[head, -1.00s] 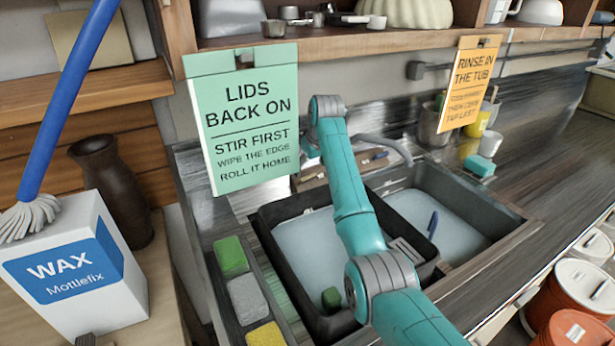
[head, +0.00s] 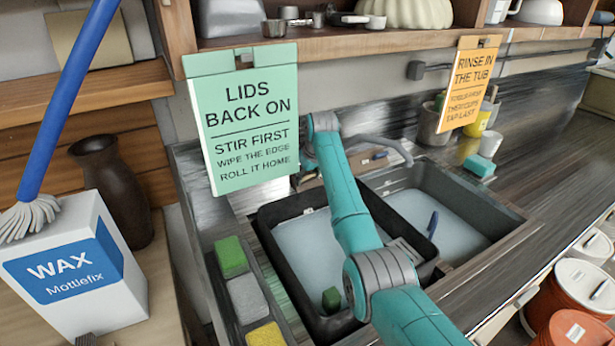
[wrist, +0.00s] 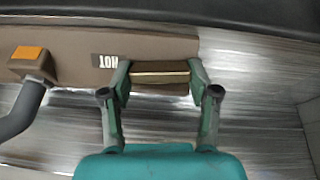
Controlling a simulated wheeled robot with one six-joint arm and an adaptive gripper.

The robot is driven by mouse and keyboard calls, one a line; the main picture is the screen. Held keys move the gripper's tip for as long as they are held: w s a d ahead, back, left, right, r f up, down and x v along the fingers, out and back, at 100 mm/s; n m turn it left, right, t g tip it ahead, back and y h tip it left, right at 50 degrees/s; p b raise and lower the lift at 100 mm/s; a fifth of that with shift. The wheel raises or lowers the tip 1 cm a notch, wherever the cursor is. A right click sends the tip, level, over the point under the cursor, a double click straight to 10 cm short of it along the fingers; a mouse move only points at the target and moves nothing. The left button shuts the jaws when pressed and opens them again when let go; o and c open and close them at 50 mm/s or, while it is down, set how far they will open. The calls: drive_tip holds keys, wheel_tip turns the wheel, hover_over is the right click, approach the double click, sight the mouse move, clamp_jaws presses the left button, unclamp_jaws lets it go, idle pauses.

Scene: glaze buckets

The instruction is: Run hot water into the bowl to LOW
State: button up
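In the wrist view, my gripper (wrist: 161,80) has its two fingers spread apart over the tap area. A brown bar with a brass-coloured edge (wrist: 160,73) shows between the fingertips; I cannot tell whether they touch it. A dark HOT label (wrist: 104,68), upside down, is just left of the fingers on a brown panel (wrist: 75,48). A grey spout (wrist: 20,110) with an orange-topped block (wrist: 28,55) is further left. In the head view, the gripper is hidden behind the green sign. A black tub (head: 272,222) with pale bluish liquid stands in the sink. No bowl is clearly identifiable there.
The green sign (head: 245,120) hangs in front of my arm's end. A second basin (head: 465,215) holds liquid and a blue item. Sponges (head: 231,256) lie left of the tub. A wax box (head: 75,268) is front left, and orange buckets (head: 572,290) stand right.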

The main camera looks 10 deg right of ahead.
drive_tip(key=shift+m, duration=0.8)
drive_tip(key=o, duration=1.1)
drive_tip(key=shift+o, duration=0.2)
drive_tip(key=shift+r, duration=0.1)
drive_tip(key=v, duration=1.1)
drive_tip(key=shift+d+r, duration=0.35)
drive_tip(key=shift+s, duration=0.1)
